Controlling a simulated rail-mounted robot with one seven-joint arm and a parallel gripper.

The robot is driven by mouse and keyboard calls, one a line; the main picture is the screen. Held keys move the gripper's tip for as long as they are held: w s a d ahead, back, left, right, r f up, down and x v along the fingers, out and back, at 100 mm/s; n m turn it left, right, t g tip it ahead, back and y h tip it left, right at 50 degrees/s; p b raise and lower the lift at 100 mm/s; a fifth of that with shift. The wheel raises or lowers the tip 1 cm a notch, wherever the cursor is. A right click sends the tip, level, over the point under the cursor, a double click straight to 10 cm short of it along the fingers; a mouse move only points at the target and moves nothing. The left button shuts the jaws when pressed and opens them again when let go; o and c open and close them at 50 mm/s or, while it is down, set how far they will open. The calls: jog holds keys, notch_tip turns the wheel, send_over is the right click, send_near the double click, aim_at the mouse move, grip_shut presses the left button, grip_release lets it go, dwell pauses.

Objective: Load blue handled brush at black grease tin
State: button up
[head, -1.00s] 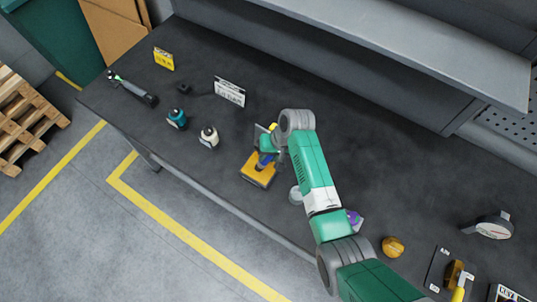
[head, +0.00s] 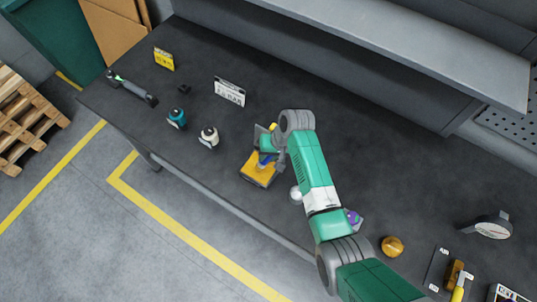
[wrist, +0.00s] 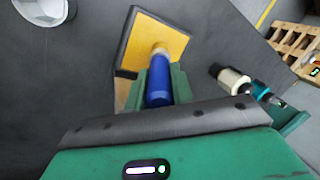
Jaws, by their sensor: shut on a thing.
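The blue handle of the brush (wrist: 159,82) stands between the green fingers of my gripper (wrist: 160,88) in the wrist view. My gripper is shut on it. In the head view the handle (head: 266,158) shows below my gripper (head: 269,147). A yellow block with dark sides (head: 258,172) is at the handle's far end; it also shows in the wrist view (wrist: 158,42). I cannot tell whether the handle's end touches it. The brush's bristles are not clear. I cannot pick out the black grease tin with certainty; a small black object (head: 184,88) lies at the back left.
A pale round container (head: 296,193) stands close right of the yellow block, beside my arm. A white bottle (head: 209,138) and a teal bottle (head: 176,118) stand to the left. A white sign (head: 230,91) stands behind them. The front table edge is near the block.

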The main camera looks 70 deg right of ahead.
jog(key=shift+f, duration=0.1)
notch_tip(320, 180, up, 7)
jog(key=p, duration=0.7)
